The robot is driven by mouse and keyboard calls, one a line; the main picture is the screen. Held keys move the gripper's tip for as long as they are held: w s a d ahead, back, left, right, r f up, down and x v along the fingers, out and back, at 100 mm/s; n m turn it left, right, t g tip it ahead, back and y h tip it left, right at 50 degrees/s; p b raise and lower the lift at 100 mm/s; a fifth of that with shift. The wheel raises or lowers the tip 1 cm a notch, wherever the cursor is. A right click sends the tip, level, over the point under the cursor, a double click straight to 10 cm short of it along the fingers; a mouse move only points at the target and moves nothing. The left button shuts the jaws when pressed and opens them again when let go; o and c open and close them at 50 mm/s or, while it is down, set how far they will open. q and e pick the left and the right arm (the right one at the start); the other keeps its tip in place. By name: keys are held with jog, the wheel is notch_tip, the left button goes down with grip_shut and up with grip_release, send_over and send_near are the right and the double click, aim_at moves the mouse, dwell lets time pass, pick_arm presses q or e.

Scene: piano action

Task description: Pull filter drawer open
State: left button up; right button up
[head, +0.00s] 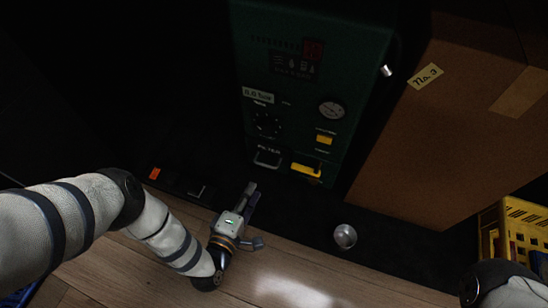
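A dark green machine (300,110) stands at the back, in the middle of the head view. The word FILTER is printed low on its front, above a small drawer with a grey handle (268,158). The filter drawer looks flush with the front, but the dim light makes this hard to judge. My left gripper (257,215) is open and empty, in front of and below the drawer, apart from it. Only a part of my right arm shows at the lower right corner; its gripper is out of view.
A yellow handle (306,169) sits right of the drawer. A large cardboard box (445,130) stands right of the machine. A metal cup (345,236) is on the dark mat. A yellow crate (520,215) is at the right edge. The wooden surface in front is mostly clear.

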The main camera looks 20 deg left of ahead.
aim_at(265, 165)
pick_arm(q)
jog(key=b+x, duration=0.5)
jog(key=x, duration=0.6)
jog(key=shift+w+r, duration=0.15)
jog(key=shift+r, duration=0.05)
grip_shut()
